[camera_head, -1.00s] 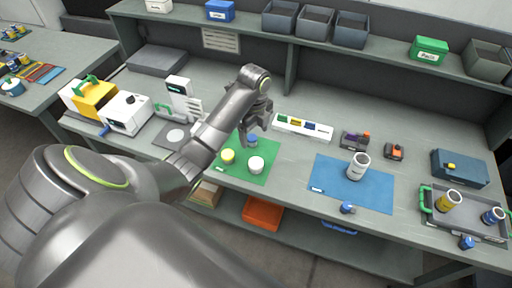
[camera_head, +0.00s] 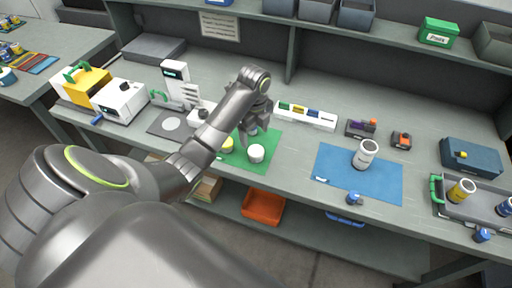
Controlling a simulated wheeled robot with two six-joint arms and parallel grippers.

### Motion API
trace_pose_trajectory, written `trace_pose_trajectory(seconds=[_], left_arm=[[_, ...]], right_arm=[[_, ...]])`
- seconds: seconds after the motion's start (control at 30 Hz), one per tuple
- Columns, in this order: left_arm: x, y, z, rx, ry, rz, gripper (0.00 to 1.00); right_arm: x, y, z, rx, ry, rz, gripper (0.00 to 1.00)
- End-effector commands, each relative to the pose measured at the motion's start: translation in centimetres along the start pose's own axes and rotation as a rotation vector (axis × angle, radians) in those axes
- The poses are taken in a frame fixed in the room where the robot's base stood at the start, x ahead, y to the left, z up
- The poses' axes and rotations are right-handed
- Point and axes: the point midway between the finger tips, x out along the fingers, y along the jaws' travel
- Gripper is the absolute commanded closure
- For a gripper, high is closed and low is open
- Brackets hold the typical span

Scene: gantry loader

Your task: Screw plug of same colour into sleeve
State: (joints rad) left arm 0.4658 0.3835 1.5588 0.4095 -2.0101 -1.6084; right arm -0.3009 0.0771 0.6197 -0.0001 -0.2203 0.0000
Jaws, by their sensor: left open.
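The green mat (camera_head: 267,136) holds a yellow plug (camera_head: 228,144), a white plug (camera_head: 256,153) and a blue plug (camera_head: 253,131) partly hidden by my gripper. My left gripper (camera_head: 254,135) points down, open, over the back of the mat at the blue plug; I cannot tell whether it touches it. A white sleeve (camera_head: 365,154) stands upright on the blue mat (camera_head: 336,165). A yellow sleeve (camera_head: 461,190) and a blue sleeve (camera_head: 505,208) are in the grey tray (camera_head: 452,211) at the right. My right gripper is out of view.
A small blue piece (camera_head: 354,198) is at the blue mat's front edge, another (camera_head: 482,235) before the tray. A white rack (camera_head: 305,116) with coloured parts stands behind. A white instrument (camera_head: 120,101) is at the left. Bench between rack and blue mat is clear.

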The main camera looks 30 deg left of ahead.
Motion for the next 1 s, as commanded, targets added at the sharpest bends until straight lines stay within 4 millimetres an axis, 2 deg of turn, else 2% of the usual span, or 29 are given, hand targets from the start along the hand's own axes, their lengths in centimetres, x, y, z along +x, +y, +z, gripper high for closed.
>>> trace_pose_trajectory(seconds=[0.03, 0.4, 0.83, 1.0], left_arm=[[1.2, 0.0, 0.0, 0.000, 0.000, 0.000, 0.28], [5.1, 0.0, 0.0, 0.000, 0.000, 0.000, 0.28], [5.3, -0.1, 0.0, 0.000, 0.000, 0.000, 0.28], [7.2, -0.4, -0.1, -0.002, 0.003, 0.003, 0.28]], right_arm=[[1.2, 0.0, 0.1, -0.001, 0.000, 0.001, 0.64], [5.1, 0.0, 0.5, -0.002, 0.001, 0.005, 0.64], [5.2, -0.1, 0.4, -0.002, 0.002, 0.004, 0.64], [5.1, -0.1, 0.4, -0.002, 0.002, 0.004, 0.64]])
